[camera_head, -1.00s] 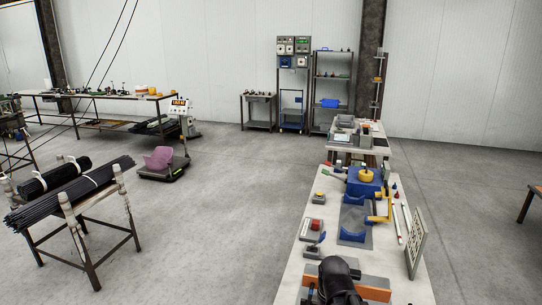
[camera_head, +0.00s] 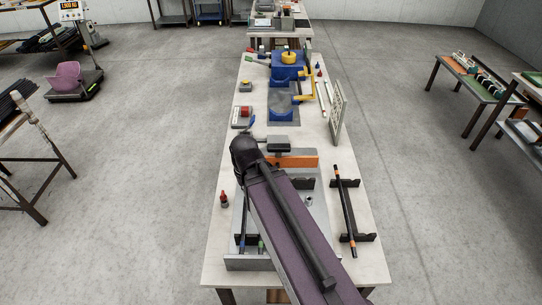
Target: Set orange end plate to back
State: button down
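The orange end plate (camera_head: 300,162) stands across the long white workbench (camera_head: 219,235), past the middle of a grey fixture base (camera_head: 311,220).
A black rod with orange marks (camera_head: 346,209) rests on dark holders at the right. A small red-topped item (camera_head: 224,199) stands on the left. Farther along are a blue machine (camera_head: 288,71) and an upright perforated panel (camera_head: 337,112).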

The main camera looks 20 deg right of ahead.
aim_at(285, 161)
jog(key=u, duration=0.55)
jog(key=k, duration=1.1)
jog(key=z, duration=0.7)
